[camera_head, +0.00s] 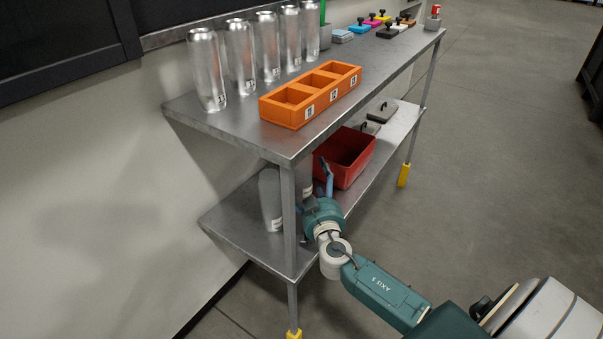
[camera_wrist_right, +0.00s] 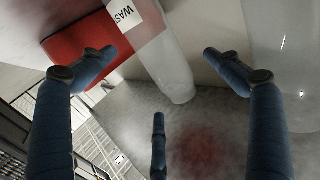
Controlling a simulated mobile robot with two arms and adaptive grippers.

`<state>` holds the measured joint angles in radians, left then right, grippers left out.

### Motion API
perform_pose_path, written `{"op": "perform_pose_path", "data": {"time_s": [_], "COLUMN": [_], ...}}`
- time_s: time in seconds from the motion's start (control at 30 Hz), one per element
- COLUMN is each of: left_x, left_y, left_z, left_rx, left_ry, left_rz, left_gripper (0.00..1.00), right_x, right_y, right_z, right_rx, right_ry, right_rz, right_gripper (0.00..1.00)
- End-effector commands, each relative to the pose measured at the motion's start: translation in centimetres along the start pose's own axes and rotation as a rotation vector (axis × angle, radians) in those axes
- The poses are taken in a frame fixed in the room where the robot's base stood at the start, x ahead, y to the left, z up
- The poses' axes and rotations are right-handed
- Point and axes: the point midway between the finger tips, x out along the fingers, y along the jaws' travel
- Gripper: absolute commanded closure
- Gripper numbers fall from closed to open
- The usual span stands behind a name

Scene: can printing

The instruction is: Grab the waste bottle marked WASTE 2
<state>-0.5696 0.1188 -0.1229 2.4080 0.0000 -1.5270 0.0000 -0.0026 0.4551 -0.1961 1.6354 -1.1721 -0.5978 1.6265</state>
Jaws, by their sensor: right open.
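My right gripper (camera_head: 325,181) reaches over the front edge of the lower shelf, with its arm coming from the lower right. In the right wrist view its blue fingers (camera_wrist_right: 160,54) are spread open. A pale bottle (camera_wrist_right: 165,68) with a white label reading "WAS" lies in view between the two upper fingers; its number is cut off. I cannot tell whether any finger touches it. A second pale bottle (camera_wrist_right: 285,40) stands at the right. In the head view one bottle (camera_head: 270,198) stands left of the table leg, and another (camera_head: 306,176) is partly hidden behind it. My left gripper is not seen.
A red bin (camera_head: 346,158) sits on the lower shelf close beside the right gripper. The metal table leg (camera_head: 289,220) stands just left of the gripper. Above, the tabletop (camera_head: 240,124) holds an orange three-slot holder (camera_head: 310,94) and several silver cans (camera_head: 207,70).

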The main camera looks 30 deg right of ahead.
Motion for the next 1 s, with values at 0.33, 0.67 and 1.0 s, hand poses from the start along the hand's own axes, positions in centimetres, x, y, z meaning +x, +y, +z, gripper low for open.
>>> {"op": "perform_pose_path", "data": {"time_s": [0.33, 0.67, 1.0], "left_x": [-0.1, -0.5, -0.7], "left_y": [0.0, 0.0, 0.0], "left_z": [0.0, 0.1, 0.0], "left_rx": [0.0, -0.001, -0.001], "left_ry": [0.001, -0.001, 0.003], "left_rz": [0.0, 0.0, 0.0], "left_gripper": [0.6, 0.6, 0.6], "right_x": [3.6, 6.5, 6.5], "right_y": [0.3, 0.4, 0.4], "right_z": [0.3, 0.6, 0.6], "right_rx": [-0.003, -0.001, -0.001], "right_ry": [0.001, -0.002, -0.001], "right_rz": [0.001, -0.001, -0.001], "right_gripper": [0.1, 0.1, 0.44]}}
